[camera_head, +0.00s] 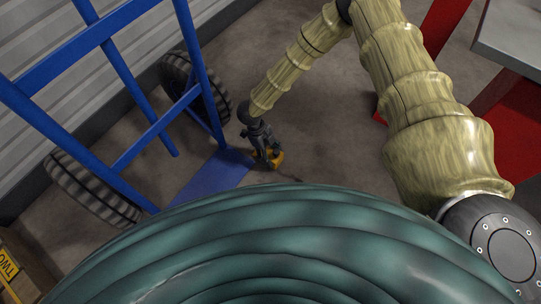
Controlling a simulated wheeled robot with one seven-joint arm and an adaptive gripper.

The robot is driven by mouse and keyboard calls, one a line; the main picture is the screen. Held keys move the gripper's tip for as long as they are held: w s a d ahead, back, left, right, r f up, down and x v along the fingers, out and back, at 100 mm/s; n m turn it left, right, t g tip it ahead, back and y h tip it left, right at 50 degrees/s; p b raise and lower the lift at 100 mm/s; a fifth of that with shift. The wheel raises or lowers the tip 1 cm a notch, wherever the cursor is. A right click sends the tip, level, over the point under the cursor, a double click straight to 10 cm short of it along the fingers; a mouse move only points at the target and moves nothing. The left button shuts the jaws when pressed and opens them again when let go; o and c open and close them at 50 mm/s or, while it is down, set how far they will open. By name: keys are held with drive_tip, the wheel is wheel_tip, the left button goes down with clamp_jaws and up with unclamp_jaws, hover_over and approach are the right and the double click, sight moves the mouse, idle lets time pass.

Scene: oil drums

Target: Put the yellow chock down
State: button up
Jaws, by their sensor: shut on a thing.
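The yellow chock (277,159) shows as a small patch at the tip of my gripper (266,152), near the centre of the head view. My gripper points down and is shut on the chock. The gripper covers much of it. The chock is low, close to the concrete floor, just right of the blue hand truck's toe plate. I cannot tell whether it touches the floor.
The blue hand truck (110,45) with black tyres (92,187) stands at left before a ribbed metal wall. Its blue toe plate (215,172) lies on the floor. A red-legged table (515,38) stands at right. Floor (330,140) right of the chock is clear.

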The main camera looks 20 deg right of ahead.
drive_tip(key=shift+f, duration=0.1)
drive_tip(key=o, duration=1.1)
drive_tip(key=shift+o, duration=0.2)
drive_tip(key=p+v, duration=0.5)
drive_tip(key=v, duration=0.7)
